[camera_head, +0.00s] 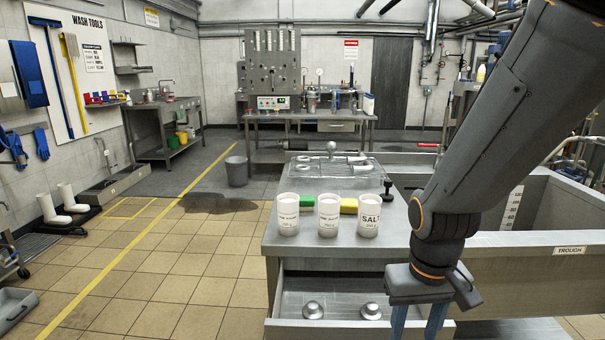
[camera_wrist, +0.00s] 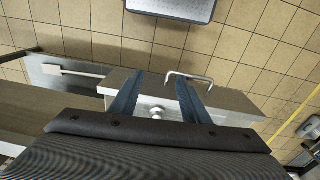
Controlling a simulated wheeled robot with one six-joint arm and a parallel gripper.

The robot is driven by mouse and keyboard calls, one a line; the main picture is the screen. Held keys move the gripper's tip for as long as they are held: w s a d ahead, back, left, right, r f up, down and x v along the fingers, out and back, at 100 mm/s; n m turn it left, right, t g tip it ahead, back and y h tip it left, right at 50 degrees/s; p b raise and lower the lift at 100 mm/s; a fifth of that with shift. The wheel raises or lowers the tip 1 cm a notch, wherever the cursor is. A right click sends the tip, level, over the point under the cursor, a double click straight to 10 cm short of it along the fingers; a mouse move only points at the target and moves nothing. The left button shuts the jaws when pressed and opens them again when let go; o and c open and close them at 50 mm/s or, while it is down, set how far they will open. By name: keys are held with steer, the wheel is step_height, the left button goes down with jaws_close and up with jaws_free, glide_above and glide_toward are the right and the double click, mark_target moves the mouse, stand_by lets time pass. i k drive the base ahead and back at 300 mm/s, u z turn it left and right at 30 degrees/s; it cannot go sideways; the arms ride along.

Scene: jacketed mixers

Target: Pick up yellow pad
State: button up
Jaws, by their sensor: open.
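The yellow pad (camera_head: 349,205) lies on the grey metal worktop (camera_head: 287,240) in the head view. It sits behind the white cups, between the middle cup and the one labelled SALT, which partly hide it. My gripper (camera_head: 416,325) is open and empty at the lower right of the head view, pointing down, in front of and below the worktop beside the open drawer. In the wrist view its two blue fingers (camera_wrist: 160,88) are apart over the drawer area. The yellow pad does not show in the wrist view.
Three white cups stand along the front of the worktop, including the SALT cup (camera_head: 368,215). A green pad (camera_head: 306,201) lies behind them. The open drawer (camera_head: 340,290) holds two metal knobbed pieces. A trough (camera_head: 540,255) lies right.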

mark_target(348, 206)
steer(key=u, duration=1.55)
steer(key=i, duration=0.65)
steer(key=z, duration=2.05)
